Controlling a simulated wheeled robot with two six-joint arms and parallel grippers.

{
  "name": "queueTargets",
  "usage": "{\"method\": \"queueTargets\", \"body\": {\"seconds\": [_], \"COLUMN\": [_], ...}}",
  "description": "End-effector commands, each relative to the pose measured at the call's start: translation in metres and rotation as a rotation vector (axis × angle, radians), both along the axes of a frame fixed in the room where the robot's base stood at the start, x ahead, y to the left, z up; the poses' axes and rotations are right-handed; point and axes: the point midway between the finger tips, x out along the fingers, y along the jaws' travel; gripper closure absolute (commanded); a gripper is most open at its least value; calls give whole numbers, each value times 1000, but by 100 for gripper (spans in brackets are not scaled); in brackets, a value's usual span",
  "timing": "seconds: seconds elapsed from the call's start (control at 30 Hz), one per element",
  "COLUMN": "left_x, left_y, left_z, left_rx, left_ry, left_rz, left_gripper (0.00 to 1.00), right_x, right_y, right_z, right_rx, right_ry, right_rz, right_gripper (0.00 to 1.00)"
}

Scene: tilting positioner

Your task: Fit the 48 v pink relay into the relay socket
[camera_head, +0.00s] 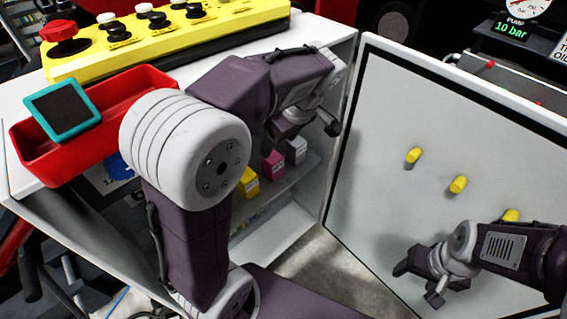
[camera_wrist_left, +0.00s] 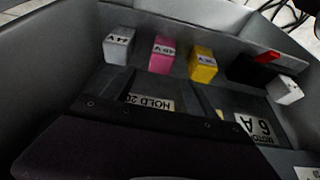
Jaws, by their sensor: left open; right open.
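The pink relay (camera_head: 273,165) stands upright on a shelf inside the open cabinet, between a yellow relay (camera_head: 248,182) and a pale grey relay (camera_head: 296,150). In the left wrist view the pink relay (camera_wrist_left: 162,55) has a label reading about "48 V", upside down. My left gripper (camera_head: 304,126) is open and empty at the cabinet's opening, above the relays and apart from them. My right gripper (camera_head: 417,286) is open and empty in front of the cabinet door. I cannot make out the relay socket in either view.
The white cabinet door (camera_head: 375,150) stands open on the right, with yellow knobs. A red tray (camera_head: 35,155) with a teal-framed device (camera_head: 62,108) and a yellow control box (camera_head: 160,38) sit on top. Labelled dark modules (camera_wrist_left: 258,128) lie inside.

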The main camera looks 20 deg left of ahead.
Motion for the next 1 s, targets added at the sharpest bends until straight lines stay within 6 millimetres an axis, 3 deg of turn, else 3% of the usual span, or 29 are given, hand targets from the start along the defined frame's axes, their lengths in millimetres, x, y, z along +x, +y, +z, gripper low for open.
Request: {"method": "queueTargets", "body": {"seconds": [0.13,0.3,0.5,0.77,1.0], "left_x": [1,4,6,11,12], "left_y": [2,11,14,27,29], "left_z": [-8,-36,-42,-86,-85], "left_rx": [-1,-1,-1,-1,-2], "left_ry": [0,1,1,2,1], "left_rz": [0,1,-1,1,-3], "left_gripper": [33,33,33,33,33], "right_x": [0,0,0,0,0], "right_y": [0,0,0,0,0], "right_z": [-6,-27,-30,-67,-65], "right_rx": [0,0,0,0,0], "right_ry": [0,0,0,0,0], "right_rz": [0,0,0,0,0], "right_gripper": [37,37,37,37,37]}}
